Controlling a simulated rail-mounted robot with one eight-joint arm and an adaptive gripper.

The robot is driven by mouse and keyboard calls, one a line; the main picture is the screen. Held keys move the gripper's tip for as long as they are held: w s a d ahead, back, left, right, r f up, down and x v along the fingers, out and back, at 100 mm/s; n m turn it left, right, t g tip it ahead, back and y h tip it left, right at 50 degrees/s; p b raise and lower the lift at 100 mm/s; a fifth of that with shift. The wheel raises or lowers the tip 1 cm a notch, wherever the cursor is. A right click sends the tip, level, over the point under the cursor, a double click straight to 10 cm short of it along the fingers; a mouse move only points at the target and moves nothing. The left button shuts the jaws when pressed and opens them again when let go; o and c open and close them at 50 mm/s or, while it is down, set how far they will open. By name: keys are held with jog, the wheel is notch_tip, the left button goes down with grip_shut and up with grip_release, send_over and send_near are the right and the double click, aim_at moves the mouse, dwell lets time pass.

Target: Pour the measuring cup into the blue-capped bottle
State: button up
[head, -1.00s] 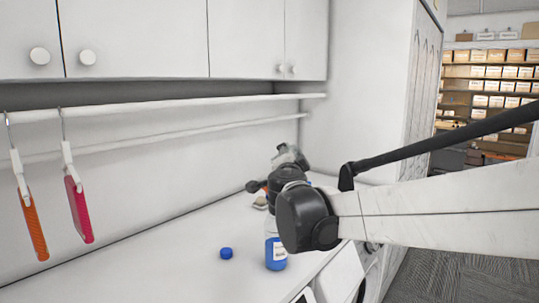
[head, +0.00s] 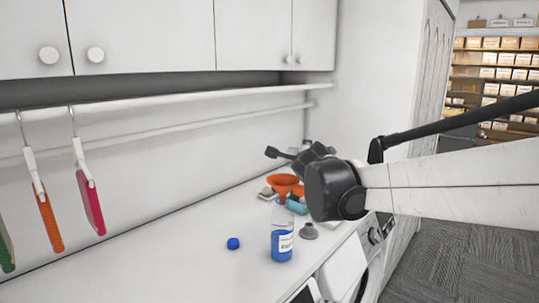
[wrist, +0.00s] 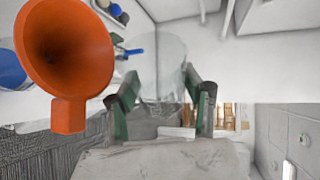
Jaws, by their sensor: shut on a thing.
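The bottle (head: 281,243) stands upright on the white counter, holding blue liquid. Its blue cap (head: 233,243) lies off on the counter to the left. An orange funnel (head: 285,181) appears seated in the bottle mouth in the head view. In the wrist view the orange funnel (wrist: 68,52) fills the left side, wide mouth open toward the camera. My gripper (wrist: 160,92) is shut on the clear measuring cup (wrist: 163,62), its green-padded fingers on either side. In the head view my gripper (head: 297,154) is above and slightly right of the funnel; the cup cannot be made out there.
A grey funnel-like piece (head: 309,231) stands right of the bottle. A teal item (head: 297,205) and small things lie behind. Coloured pads hang from the rail (head: 180,98) at left. The counter's left part (head: 150,245) is clear.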

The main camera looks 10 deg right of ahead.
jog(key=m+p, duration=0.1)
jog(key=m+y, duration=0.1)
jog(key=shift+d+r+m+g+y+p, duration=0.3)
jog(key=shift+r+g+p, duration=0.05)
jog(key=shift+g+p, duration=0.05)
jog(key=m+y, duration=0.1)
jog(key=m, duration=0.1)
jog(key=m+g+y, duration=0.1)
jog(key=shift+a+f+y, duration=0.1)
jog(key=shift+f+y, duration=0.15)
jog(key=shift+y, duration=0.05)
jog(key=shift+f+m+y, duration=0.15)
jog(key=shift+m+y, duration=0.25)
jog(key=shift+m, duration=0.2)
jog(key=shift+w+d+f+m+y+b, duration=0.1)
jog(key=shift+d+f+m+y+b, duration=0.2)
jog(key=shift+d+m+y+b, duration=0.2)
jog(key=shift+w+d+f+m+y+b, duration=0.1)
jog(key=shift+d+f+m+y+b, duration=0.25)
jog(key=shift+m, duration=0.25)
jog(key=shift+d+f+m+y+b, duration=0.1)
jog(key=shift+d+m+y+b, duration=0.25)
jog(key=shift+m+y, duration=0.4)
